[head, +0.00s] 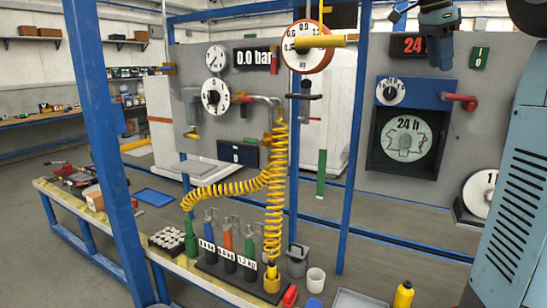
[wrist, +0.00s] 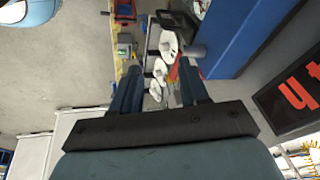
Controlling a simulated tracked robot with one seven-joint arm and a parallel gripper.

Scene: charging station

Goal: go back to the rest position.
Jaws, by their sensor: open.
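My gripper (head: 440,62) is high at the upper right of the head view, in front of the grey panel and pointing down. In the wrist view, the two dark blue fingers of my gripper (wrist: 157,70) stand apart with a clear gap. Nothing is held between them. In that gap, some white round parts show farther off, too small to name surely. The rest of my arm is mostly outside the head view.
A blue post (head: 100,130) stands at left. A yellow coiled hose (head: 275,190) hangs over the bench, which holds several small cylinders.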

